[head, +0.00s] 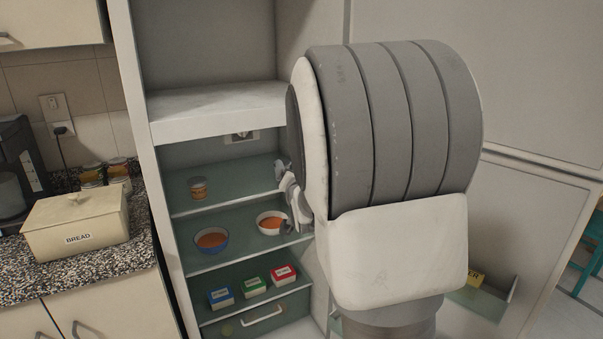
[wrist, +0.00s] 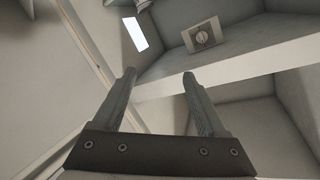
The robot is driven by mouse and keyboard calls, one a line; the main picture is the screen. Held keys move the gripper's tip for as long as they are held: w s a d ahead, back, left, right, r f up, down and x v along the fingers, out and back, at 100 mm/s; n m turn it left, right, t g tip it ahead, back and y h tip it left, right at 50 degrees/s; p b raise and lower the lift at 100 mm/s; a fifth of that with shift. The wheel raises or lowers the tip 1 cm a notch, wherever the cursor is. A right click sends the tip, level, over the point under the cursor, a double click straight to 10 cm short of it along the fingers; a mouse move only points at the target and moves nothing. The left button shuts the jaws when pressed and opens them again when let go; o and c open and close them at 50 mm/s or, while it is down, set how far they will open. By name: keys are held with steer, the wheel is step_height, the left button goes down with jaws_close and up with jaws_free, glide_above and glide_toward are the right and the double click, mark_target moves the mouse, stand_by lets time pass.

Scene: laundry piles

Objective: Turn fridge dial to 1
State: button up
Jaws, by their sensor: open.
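The fridge dial (head: 240,136) is a small round knob on a light plate, high on the back wall of the open fridge (head: 160,215). Its top is partly cut off by the compartment edge in the head view. In the wrist view the dial (wrist: 203,37) sits on a square plate beyond and to the right of my fingertips. I cannot read its setting. My gripper (wrist: 160,76) is open and empty, its fingers apart and not touching the dial. In the head view my gripper (head: 287,185) shows at the fridge's right side, mostly hidden by my arm.
Fridge shelves hold a jar (head: 197,188), two bowls of orange food (head: 212,240) (head: 271,222) and small boxes: blue (head: 221,297), green (head: 254,286), red (head: 283,275). A drawer handle (head: 262,317) is below. A bread box (head: 76,222) stands on the left counter. The open door (head: 545,235) is right.

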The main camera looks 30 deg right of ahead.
steer(key=shift+s+r, duration=0.1)
steer(key=shift+s, duration=0.4)
steer(key=s+a+r+n+g+y+p, duration=0.1)
steer(key=s+a, duration=0.4)
steer(key=s, duration=0.5)
steer(key=s+a+r+n+g+y+p, duration=0.1)
steer(key=s+a+n+g+p, duration=0.3)
steer(key=s, duration=0.7)
steer(key=s+a+r+n+g+y+p, duration=0.2)
steer(key=s+a+n+g, duration=0.2)
steer(key=s+a, duration=0.3)
steer(key=s, duration=0.4)
steer(key=shift+s+a+n+g+y, duration=0.25)
steer(key=shift+n+g+y, duration=0.05)
steer(key=shift+g+y, duration=0.1)
